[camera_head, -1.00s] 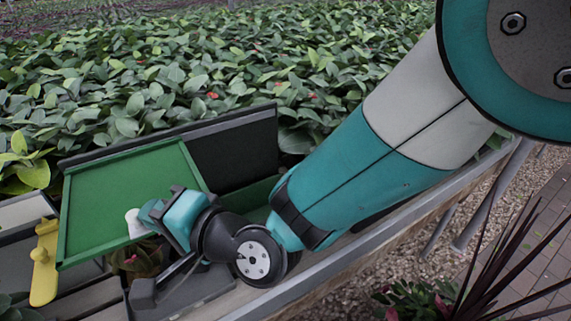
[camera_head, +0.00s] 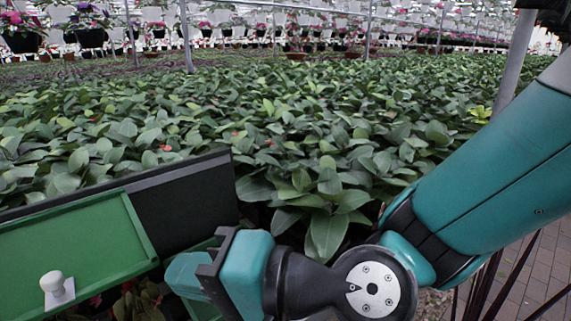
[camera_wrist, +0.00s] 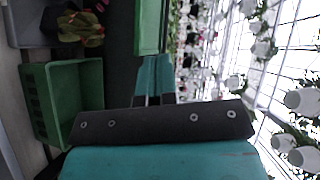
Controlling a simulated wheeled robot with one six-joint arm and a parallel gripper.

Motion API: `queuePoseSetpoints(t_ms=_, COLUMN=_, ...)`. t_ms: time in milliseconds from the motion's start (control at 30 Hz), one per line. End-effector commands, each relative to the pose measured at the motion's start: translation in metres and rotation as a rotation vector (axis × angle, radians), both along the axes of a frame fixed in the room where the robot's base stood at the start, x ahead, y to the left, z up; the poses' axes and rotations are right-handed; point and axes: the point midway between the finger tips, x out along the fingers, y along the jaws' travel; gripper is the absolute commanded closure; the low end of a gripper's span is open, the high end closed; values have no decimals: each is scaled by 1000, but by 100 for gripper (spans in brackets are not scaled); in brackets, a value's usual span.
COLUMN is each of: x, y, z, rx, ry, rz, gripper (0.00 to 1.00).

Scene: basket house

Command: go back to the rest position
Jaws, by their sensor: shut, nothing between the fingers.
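My gripper (camera_head: 183,276) is teal and black and points left at the lower middle of the head view, beside the right edge of the green panel. In the wrist view its two teal fingers (camera_wrist: 154,80) are together, with nothing visible held between them. My arm comes in from the right in the head view and bends at a round grey joint.
A green panel (camera_head: 100,225) with a white knob (camera_head: 51,283) lies at left, before a black board (camera_head: 190,205). A green crate (camera_wrist: 38,105) shows in the wrist view. Dense leafy plants (camera_head: 300,120) fill the background, with hanging pots (camera_head: 22,40) beyond.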

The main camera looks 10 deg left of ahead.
Motion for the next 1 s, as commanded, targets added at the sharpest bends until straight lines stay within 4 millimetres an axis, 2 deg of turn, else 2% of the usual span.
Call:
queuePoseSetpoints(t_ms=33, x=3, y=-9, z=9, rx=-35, ry=-47, rz=17, gripper=100)
queuePoseSetpoints(t_ms=167, x=9, y=-51, z=20, rx=-231, ry=-212, rz=108, gripper=100)
queuePoseSetpoints(t_ms=267, x=13, y=-101, z=22, rx=-445, ry=-325, rz=185, gripper=100)
queuePoseSetpoints(t_ms=300, x=14, y=-124, z=22, rx=-533, ry=-356, rz=214, gripper=100)
queuePoseSetpoints(t_ms=400, x=10, y=-179, z=22, rx=-738, ry=-385, rz=279, gripper=100)
queuePoseSetpoints(t_ms=500, x=2, y=-226, z=24, rx=-896, ry=-370, rz=333, gripper=100)
queuePoseSetpoints(t_ms=600, x=-8, y=-258, z=25, rx=-997, ry=-338, rz=369, gripper=100)
queuePoseSetpoints(t_ms=733, x=-16, y=-277, z=26, rx=-1055, ry=-310, rz=395, gripper=100)
queuePoseSetpoints(t_ms=1000, x=-16, y=-277, z=26, rx=-1056, ry=-310, rz=397, gripper=100)
